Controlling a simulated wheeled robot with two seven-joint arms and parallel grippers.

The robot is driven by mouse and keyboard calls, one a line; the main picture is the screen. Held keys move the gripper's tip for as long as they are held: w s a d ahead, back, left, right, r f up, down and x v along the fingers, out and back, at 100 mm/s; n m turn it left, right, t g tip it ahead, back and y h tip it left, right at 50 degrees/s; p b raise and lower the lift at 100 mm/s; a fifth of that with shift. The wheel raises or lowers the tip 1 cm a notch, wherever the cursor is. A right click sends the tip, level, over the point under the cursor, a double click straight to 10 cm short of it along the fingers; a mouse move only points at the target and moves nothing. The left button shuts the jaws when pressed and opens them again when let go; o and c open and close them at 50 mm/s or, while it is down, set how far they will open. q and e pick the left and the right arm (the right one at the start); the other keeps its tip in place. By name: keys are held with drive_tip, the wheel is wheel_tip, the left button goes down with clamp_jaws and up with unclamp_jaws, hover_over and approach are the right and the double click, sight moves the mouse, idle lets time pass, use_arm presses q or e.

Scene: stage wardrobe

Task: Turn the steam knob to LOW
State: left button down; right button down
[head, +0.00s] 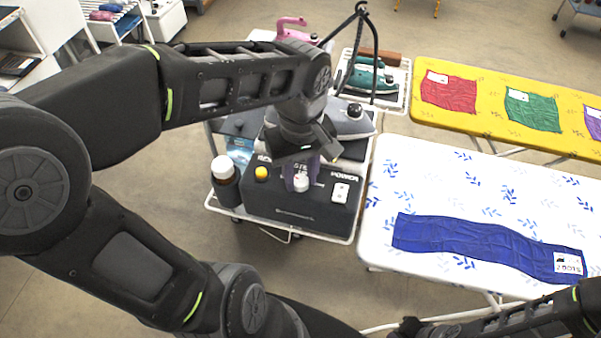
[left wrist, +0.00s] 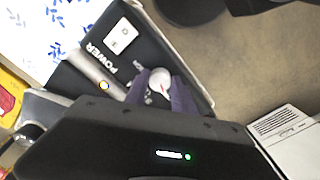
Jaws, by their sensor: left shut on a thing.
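The steam knob (head: 301,183) is a small white dial on the sloped front of a dark steam station (head: 285,212). My left gripper (head: 301,175) reaches down over the station and its two purple-grey fingers are shut on the knob. In the left wrist view the knob (left wrist: 158,80) shows between the fingertips (left wrist: 160,92), with a red pointer mark on its face. The knob's scale lettering is mostly hidden by my gripper, so I cannot read its setting. My right gripper (head: 408,327) is at the bottom edge, small and partly cut off.
A yellow button (head: 261,173) and a white POWER switch (head: 340,192) flank the knob. A white-capped bottle (head: 223,168) stands at the cart's left. An iron (head: 350,122) rests behind. A white ironing board (head: 385,250) with blue cloth (head: 480,243) stands right.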

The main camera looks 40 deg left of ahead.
use_arm(q)
drive_tip(key=shift+m, duration=0.4)
drive_tip(key=m, duration=0.2)
drive_tip(key=shift+m+b, duration=0.3)
drive_tip(key=m, duration=0.3)
drive_tip(key=shift+m, duration=0.4)
drive_tip(key=m, duration=0.6)
drive_tip(key=shift+a+m+b, duration=0.1)
drive_tip(key=shift+m+b, duration=0.2)
drive_tip(key=shift+b, duration=0.05)
drive_tip(key=c, duration=1.1)
unclamp_jaws()
drive_tip(key=shift+o, duration=0.2)
